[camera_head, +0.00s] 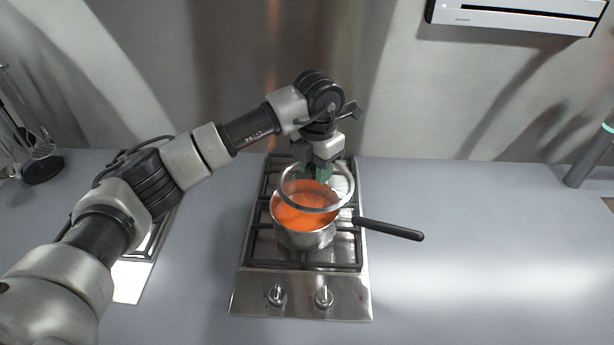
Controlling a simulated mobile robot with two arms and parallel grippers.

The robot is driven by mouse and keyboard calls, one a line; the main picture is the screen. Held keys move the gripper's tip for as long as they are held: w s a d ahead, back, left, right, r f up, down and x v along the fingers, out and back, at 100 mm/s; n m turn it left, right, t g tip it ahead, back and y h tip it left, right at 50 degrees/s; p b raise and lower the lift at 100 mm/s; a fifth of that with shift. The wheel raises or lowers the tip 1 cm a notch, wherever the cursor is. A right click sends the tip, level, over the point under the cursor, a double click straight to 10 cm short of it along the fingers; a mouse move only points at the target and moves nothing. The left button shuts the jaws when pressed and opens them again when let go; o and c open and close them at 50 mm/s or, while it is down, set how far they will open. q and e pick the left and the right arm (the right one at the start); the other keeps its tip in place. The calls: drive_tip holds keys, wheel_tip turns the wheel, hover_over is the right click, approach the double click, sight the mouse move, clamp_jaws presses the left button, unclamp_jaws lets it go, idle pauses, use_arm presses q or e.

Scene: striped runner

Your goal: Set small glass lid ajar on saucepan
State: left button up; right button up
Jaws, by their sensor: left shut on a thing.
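The small glass lid (345,199) is a clear disc with a grey rim. My left gripper (318,172) is shut on its knob, which is mostly hidden by the fingers. The lid is over the saucepan (305,239), shifted toward the back right of its opening. I cannot tell whether the rim touches the pan. The saucepan is steel, holds orange contents, and stands upright on the hob with its black handle (390,229) pointing right. My right gripper does not show.
The steel gas hob (300,297) has black grates and two front knobs. Utensils (38,150) stand at the far left. A grey cylindrical object (588,160) is at the right edge. A white wall unit (515,17) is above. The counter (480,250) right of the hob is clear.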

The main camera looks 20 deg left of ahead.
sight(315, 188)
use_arm(q)
drive_tip(key=shift+w+r, duration=0.15)
drive_tip(key=shift+w, duration=0.2)
drive_tip(key=shift+s, duration=0.15)
drive_tip(key=shift+s+f+b, duration=0.55)
drive_tip(key=shift+s, duration=0.2)
drive_tip(key=shift+w+f+b, duration=0.15)
drive_tip(key=shift+f+b, duration=0.05)
drive_tip(key=shift+f, duration=0.35)
drive_tip(key=shift+w+f+b, duration=0.15)
drive_tip(key=shift+f+b, duration=0.05)
drive_tip(key=shift+f, duration=0.3)
drive_tip(key=shift+w+f+b, duration=0.1)
drive_tip(key=shift+f+b, duration=0.6)
drive_tip(key=shift+f, duration=0.45)
drive_tip(key=shift+b, duration=0.3)
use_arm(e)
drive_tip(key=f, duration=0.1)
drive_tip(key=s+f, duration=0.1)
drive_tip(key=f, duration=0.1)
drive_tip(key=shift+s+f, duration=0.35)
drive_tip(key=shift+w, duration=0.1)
